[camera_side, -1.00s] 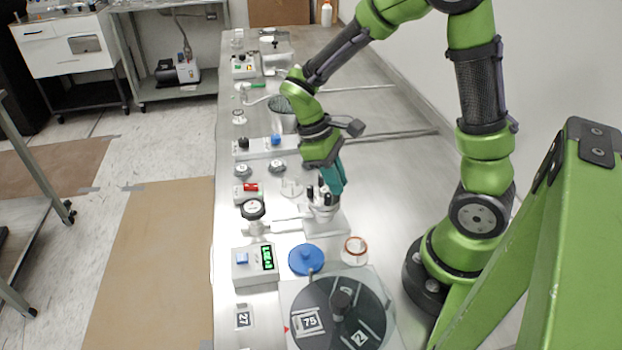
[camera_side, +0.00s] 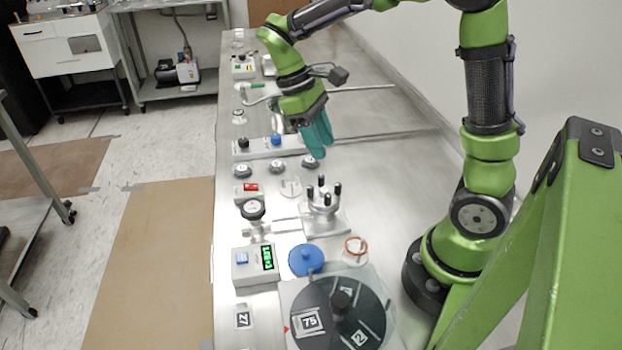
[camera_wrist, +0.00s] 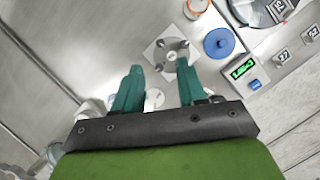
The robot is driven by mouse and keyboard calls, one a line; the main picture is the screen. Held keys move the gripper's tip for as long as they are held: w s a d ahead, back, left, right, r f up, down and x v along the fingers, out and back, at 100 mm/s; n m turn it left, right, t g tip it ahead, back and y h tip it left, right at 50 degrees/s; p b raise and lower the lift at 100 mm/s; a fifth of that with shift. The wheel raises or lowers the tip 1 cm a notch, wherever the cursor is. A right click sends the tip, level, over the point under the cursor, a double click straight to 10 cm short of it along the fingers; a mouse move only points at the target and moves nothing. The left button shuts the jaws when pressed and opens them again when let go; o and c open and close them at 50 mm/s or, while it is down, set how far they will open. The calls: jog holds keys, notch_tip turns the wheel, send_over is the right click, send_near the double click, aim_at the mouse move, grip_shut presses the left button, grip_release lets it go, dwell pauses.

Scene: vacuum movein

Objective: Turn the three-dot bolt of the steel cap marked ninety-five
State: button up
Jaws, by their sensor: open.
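The steel cap (camera_side: 322,203) stands on a square plate on the bench, with several upright black bolts around its top. In the wrist view the cap (camera_wrist: 173,58) shows beyond my fingertips. Its number and the dots on the bolts are too small to read. My gripper (camera_side: 318,140) has teal fingers; it is raised above the bench, behind the cap in the side view and apart from it. In the wrist view my gripper (camera_wrist: 160,67) is open with nothing between its fingers.
A blue round lid (camera_side: 306,259), a copper-coloured ring (camera_side: 355,246) and a box with a green display (camera_side: 256,264) stand near the cap. A dark disc (camera_side: 352,322) with tags lies in front. A gauge (camera_side: 253,210) stands left of the cap.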

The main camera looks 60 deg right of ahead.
jog(key=v, duration=0.7)
jog(key=shift+r, duration=0.15)
jog(key=n+t+y, duration=0.1)
jog(key=n+t, duration=0.3)
jog(key=n, duration=0.2)
send_over(339, 183)
notch_tip(339, 183, down, 16)
jog(key=shift+r, duration=0.1)
